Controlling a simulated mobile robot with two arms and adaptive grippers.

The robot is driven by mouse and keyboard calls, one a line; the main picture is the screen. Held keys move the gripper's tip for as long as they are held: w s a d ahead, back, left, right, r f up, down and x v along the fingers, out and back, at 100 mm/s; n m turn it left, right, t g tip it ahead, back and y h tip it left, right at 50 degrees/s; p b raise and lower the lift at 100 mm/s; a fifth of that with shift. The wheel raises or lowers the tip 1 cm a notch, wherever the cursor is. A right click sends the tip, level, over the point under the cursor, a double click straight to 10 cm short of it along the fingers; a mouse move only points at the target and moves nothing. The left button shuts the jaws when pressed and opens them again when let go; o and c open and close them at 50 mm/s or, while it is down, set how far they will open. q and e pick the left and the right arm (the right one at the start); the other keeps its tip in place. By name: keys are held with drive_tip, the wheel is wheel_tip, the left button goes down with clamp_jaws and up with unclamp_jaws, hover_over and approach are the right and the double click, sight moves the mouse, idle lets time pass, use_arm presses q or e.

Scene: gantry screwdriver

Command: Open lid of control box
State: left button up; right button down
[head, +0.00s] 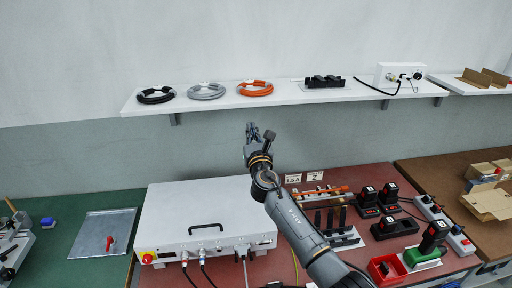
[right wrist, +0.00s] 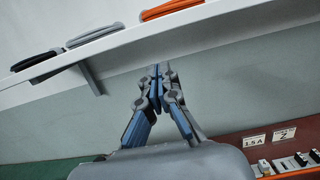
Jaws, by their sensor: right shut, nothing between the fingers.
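The control box (head: 205,222) is a wide white case on the red bench, with a black handle on its lid and plugs with cables along its front. Its lid lies flat and closed. My right gripper (head: 252,130) is raised above and behind the right back corner of the box, under the shelf and apart from the box. In the right wrist view the gripper (right wrist: 160,70) has its fingertips together with nothing between them, in front of the grey wall. The control box does not show in the right wrist view. My left gripper is not in view.
A white wall shelf (head: 285,98) with coiled cables runs above the gripper. Right of the box stand a tool rack, black power tools (head: 390,228) and a red bin (head: 383,268). A green bench (head: 60,262) lies left. Space above the lid is clear.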

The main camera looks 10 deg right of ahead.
drive_tip(key=s+f, duration=0.2)
drive_tip(key=s, duration=0.8)
drive_tip(key=s+d+f+m+g+h, duration=0.2)
drive_tip(key=s+d+f+m+g, duration=0.25)
drive_tip(key=s+f+m, duration=0.5)
drive_tip(key=s+d+f+m+g+h, duration=0.1)
drive_tip(key=s+d+f+m+g, duration=0.35)
drive_tip(key=s+f+m, duration=0.55)
drive_tip(key=s+f+m+g+y, duration=0.35)
drive_tip(key=s+m+g, duration=0.35)
drive_tip(key=s+m, duration=1.2)
drive_tip(key=s+f+n+g+b, duration=0.1)
drive_tip(key=s+f+n, duration=0.15)
drive_tip(key=f, duration=1.15)
drive_tip(key=s+f+n+g+b, duration=0.15)
drive_tip(key=s+f, duration=0.25)
drive_tip(key=f, duration=1)
use_arm(q)
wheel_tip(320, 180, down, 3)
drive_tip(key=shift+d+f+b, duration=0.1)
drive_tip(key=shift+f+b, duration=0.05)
drive_tip(key=shift+b, duration=0.25)
use_arm(e)
drive_tip(key=s+d+f, duration=0.3)
drive_tip(key=s+f, duration=1.4)
drive_tip(key=f, duration=0.1)
drive_tip(key=shift+f+n, duration=0.25)
drive_tip(key=shift+n, duration=0.2)
